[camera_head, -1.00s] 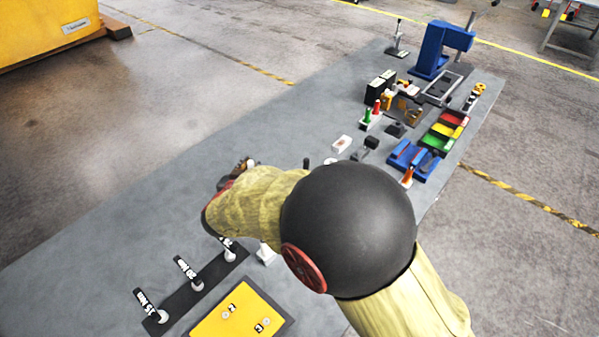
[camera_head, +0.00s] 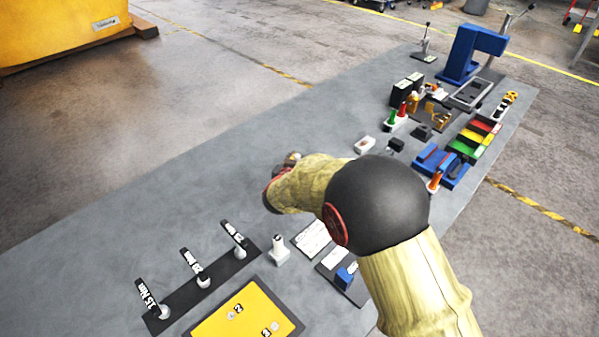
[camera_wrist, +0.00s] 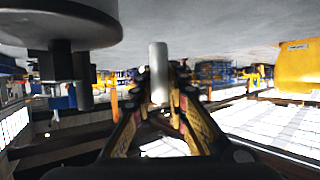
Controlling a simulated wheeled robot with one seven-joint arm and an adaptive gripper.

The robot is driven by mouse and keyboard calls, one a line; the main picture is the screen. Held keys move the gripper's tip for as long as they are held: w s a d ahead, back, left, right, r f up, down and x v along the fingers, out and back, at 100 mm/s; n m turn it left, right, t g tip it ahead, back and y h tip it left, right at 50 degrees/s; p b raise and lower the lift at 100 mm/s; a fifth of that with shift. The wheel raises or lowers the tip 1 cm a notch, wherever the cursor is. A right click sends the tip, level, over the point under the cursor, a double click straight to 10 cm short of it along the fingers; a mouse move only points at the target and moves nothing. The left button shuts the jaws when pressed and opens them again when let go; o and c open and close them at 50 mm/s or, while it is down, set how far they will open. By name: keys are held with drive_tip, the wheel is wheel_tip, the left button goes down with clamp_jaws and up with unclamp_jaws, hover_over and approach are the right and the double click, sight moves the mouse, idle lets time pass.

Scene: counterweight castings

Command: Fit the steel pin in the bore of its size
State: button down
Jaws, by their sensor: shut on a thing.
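The steel pin (camera_wrist: 158,70) is a plain bright cylinder in the wrist view. My gripper (camera_wrist: 159,97) is shut on its lower part in the picture, and the pin sticks out past the fingertips. Nothing touches its free end in that view. In the head view my arm's end (camera_head: 280,185) is over the middle of the grey bench, and the arm hides the fingers and pin. A small white block (camera_head: 365,145) with a dark opening lies to its right. I cannot tell which bore is the pin's size.
A yellow plate (camera_head: 212,322) and a dark strip with several labelled handles (camera_head: 180,305) lie in front. Blue, red and green fixtures (camera_head: 470,140) crowd the right. The bench (camera_head: 150,215) is clear at left.

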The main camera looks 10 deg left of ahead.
drive_tip(key=shift+w+d+f, duration=0.2)
drive_tip(key=shift+w+f, duration=0.05)
drive_tip(key=shift+f, duration=0.1)
drive_tip(key=shift+w+d+f+b, duration=0.15)
drive_tip(key=shift+f+b, duration=0.35)
drive_tip(key=shift+f, duration=0.4)
drive_tip(key=shift+w+a+f+b, duration=0.1)
drive_tip(key=shift+f+b, duration=0.4)
drive_tip(key=shift+f, duration=0.35)
drive_tip(key=shift+f, duration=0.2)
drive_tip(key=c, duration=2)
unclamp_jaws()
drive_tip(key=shift+c, duration=0.2)
